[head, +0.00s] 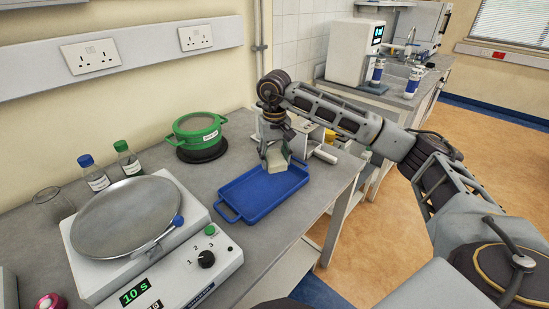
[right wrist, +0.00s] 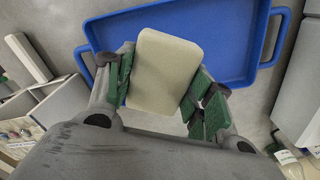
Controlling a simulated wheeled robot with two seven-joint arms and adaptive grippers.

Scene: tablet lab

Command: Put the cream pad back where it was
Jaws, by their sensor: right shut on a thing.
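The cream pad (head: 277,161) is held by my right gripper (head: 274,150) at the far right part of the blue tray (head: 248,200). In the right wrist view the pad (right wrist: 166,68) is between the green-lined fingers of that gripper (right wrist: 163,88), which are shut on it. The pad overlaps the near rim of the tray (right wrist: 228,40) in that view. I cannot tell whether the pad touches the tray. The tray looks otherwise empty. My left gripper is not in view.
A white machine with a round metal plate (head: 137,216) stands left of the tray. A green-rimmed round pan (head: 197,130) sits behind it, with two capped bottles (head: 93,174) to the left. A white box-like item (head: 325,154) lies behind my right gripper.

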